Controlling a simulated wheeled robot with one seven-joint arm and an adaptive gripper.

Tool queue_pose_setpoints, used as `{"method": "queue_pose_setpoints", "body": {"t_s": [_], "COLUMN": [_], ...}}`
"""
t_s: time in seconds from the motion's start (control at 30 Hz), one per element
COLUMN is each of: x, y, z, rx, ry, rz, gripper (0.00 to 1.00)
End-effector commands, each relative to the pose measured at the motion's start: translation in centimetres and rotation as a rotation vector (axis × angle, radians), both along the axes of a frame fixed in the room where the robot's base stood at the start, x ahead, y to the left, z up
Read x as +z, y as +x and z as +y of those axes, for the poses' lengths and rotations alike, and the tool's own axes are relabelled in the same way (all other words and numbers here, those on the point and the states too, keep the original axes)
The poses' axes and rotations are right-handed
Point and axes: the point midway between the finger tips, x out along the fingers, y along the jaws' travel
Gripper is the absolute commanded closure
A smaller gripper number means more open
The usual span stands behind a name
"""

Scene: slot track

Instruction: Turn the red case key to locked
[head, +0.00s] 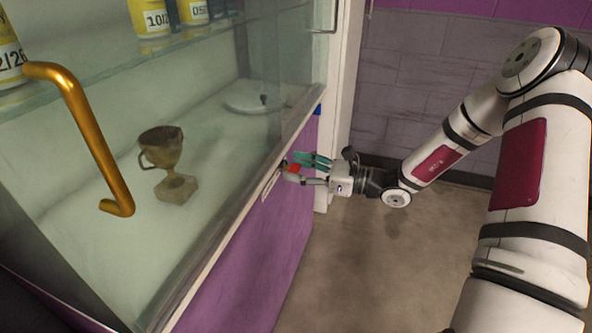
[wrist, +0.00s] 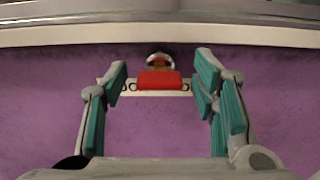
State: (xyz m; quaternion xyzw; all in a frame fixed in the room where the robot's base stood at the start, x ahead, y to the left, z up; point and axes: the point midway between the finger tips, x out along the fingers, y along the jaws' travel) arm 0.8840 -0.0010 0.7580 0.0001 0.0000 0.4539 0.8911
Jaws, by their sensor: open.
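The red case key (wrist: 160,80) sits on the purple front of the display case, just below its pale ledge. In the wrist view its red head lies crosswise, with a round metal lock (wrist: 159,60) behind it and a pale plate (wrist: 187,87) around it. My gripper (wrist: 160,78) is open, with one teal-padded finger on each side of the key and a gap between each finger and the red head. In the head view the key (head: 293,169) shows as a small red spot between the fingers of my gripper (head: 297,168).
The glass case (head: 230,150) holds a tarnished trophy cup (head: 164,150) and a white disc (head: 252,98). Yellow-labelled containers (head: 150,17) stand on its upper shelf. A brass handle (head: 85,130) sticks out at left. Open floor (head: 375,250) lies right of the case, before a grey-purple wall (head: 410,60).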

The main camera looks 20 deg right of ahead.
Motion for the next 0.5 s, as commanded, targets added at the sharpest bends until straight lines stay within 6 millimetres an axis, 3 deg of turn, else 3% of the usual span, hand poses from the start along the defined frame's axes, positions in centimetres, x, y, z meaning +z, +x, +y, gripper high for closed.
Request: {"method": "queue_pose_setpoints", "body": {"t_s": [0.37, 0.4, 0.5], "x": [0.02, 0.02, 0.02], "y": [0.42, 0.42, 0.42], "z": [0.6, 0.6, 0.59], "rx": [0.0, 0.0, 0.0], "ry": [-0.001, -0.001, 0.0], "rz": [0.001, 0.001, 0.0], "gripper": [0.47, 0.49, 0.72]}}
